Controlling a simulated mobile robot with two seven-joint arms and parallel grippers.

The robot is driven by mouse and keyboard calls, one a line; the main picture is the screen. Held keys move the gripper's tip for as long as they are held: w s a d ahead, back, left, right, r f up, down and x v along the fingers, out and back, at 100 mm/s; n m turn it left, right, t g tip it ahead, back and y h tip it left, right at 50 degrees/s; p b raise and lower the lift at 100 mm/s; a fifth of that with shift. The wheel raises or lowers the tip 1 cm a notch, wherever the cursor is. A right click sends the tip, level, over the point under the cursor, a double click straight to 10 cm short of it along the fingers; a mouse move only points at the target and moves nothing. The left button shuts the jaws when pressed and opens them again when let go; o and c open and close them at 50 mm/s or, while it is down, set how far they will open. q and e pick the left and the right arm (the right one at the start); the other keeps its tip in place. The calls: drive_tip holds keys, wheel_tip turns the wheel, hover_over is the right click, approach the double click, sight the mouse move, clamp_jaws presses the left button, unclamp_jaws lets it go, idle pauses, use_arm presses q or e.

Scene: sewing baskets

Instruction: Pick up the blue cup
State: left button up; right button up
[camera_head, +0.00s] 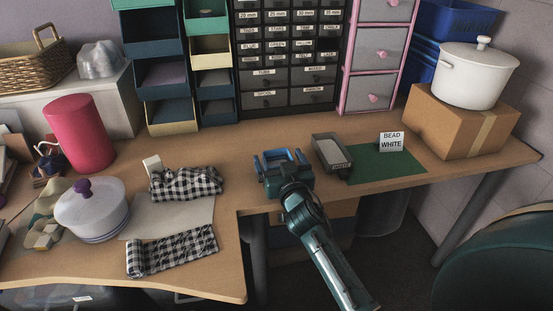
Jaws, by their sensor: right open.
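My right gripper (281,161) is over the desk's front edge, near the middle of the view. Its arm comes up from the bottom right and its two fingers are spread apart. A small bright blue shape (278,153) shows at and between the fingers. It may be the blue cup, but the gripper covers much of it and I cannot tell cup from finger. I see no other clear blue cup on the desk. My left gripper is not in view.
A grey tray (333,140) and a green mat (385,168) with a "BEAD WHITE" card (391,141) lie right of the gripper. Checkered cloths (186,184) and a lidded white pot (92,212) are left. Drawer units (290,60) stand behind; a cardboard box (452,125) is far right.

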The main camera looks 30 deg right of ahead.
drive_tip(key=shift+w, duration=0.25)
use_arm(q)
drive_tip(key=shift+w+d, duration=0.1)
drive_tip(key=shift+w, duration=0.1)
use_arm(e)
drive_tip(key=shift+s, duration=0.1)
drive_tip(key=shift+c, duration=0.3)
drive_tip(key=c, duration=1)
drive_tip(key=shift+r, duration=0.1)
drive_tip(key=shift+s+a+r+p, duration=0.15)
drive_tip(key=shift+s+r+p, duration=0.35)
drive_tip(key=shift+s+r, duration=0.25)
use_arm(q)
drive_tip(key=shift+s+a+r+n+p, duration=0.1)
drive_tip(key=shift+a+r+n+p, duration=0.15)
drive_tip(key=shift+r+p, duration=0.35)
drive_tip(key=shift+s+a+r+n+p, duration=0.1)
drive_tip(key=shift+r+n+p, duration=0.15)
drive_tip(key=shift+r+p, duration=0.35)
use_arm(e)
drive_tip(key=shift+s+a+r, duration=0.4)
drive_tip(key=shift+s+r, duration=0.65)
drive_tip(key=shift+s, duration=1)
drive_tip(key=shift+s+a+r, duration=0.4)
drive_tip(key=shift+s+r, duration=0.7)
drive_tip(key=shift+s, duration=0.9)
drive_tip(key=shift+s+a+r, duration=0.4)
drive_tip(key=shift+s+r, duration=0.65)
drive_tip(key=shift+s, duration=1)
